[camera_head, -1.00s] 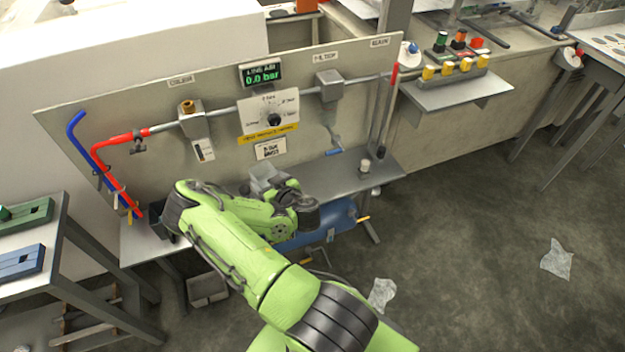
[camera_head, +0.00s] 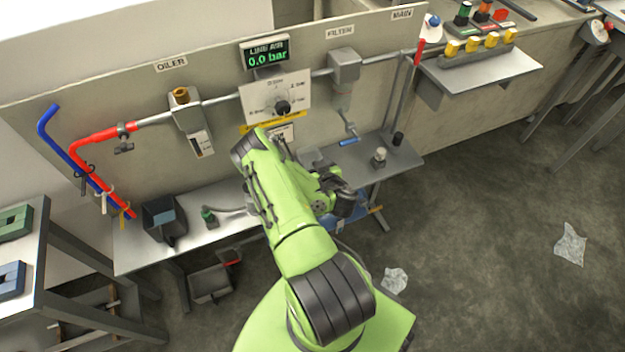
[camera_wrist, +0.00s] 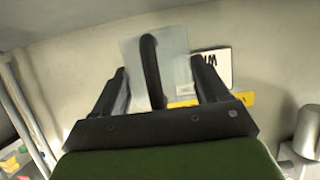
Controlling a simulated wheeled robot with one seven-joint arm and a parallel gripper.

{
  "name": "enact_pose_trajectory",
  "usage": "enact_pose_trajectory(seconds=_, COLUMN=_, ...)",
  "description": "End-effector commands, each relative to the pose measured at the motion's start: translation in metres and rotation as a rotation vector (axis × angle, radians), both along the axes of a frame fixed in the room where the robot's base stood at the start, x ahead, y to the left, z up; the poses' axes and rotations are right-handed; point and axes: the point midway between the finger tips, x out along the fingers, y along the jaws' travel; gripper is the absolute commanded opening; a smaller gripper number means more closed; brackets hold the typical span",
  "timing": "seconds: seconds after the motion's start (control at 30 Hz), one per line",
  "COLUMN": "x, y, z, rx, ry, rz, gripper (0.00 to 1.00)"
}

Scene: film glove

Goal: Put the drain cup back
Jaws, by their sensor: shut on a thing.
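My gripper (camera_wrist: 158,76) shows in the wrist view with its two dark fingers around a pale grey piece with a dark curved handle, which looks like the drain cup (camera_wrist: 178,65). The handle stands between the fingers. In the head view my green arm hides the gripper and most of the cup. I cannot tell the gap between cup and filter.
A black open box (camera_head: 163,217) and a small green-topped part stand on the left of the metal shelf (camera_head: 225,240). Small fittings (camera_head: 379,157) stand at its right. The oiler (camera_head: 190,115) and a dial plate are on the panel. Yellow knobs line a right shelf (camera_head: 480,75).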

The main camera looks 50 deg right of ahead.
Motion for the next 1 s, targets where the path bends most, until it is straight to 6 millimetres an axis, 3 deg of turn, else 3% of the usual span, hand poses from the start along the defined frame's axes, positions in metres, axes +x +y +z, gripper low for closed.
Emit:
enact_pose_trajectory(seconds=0.3, x=0.0, y=0.0, z=-0.051, rx=-0.001, ry=0.0, rz=0.0, gripper=0.38)
enact_pose_trajectory(seconds=0.6, x=0.0, y=0.0, z=-0.052, rx=-0.001, ry=0.0, rz=0.0, gripper=0.38)
enact_pose_trajectory(seconds=0.63, x=0.0, y=0.0, z=-0.052, rx=-0.001, ry=0.0, rz=0.0, gripper=0.78)
enact_pose_trajectory(seconds=0.7, x=0.0, y=0.0, z=-0.051, rx=-0.001, ry=0.0, rz=0.0, gripper=0.88)
enact_pose_trajectory(seconds=0.8, x=0.0, y=0.0, z=-0.051, rx=-0.001, ry=0.0, rz=0.0, gripper=1.0)
enact_pose_trajectory(seconds=1.0, x=0.0, y=0.0, z=-0.05, rx=-0.001, ry=0.0, rz=0.0, gripper=1.0)
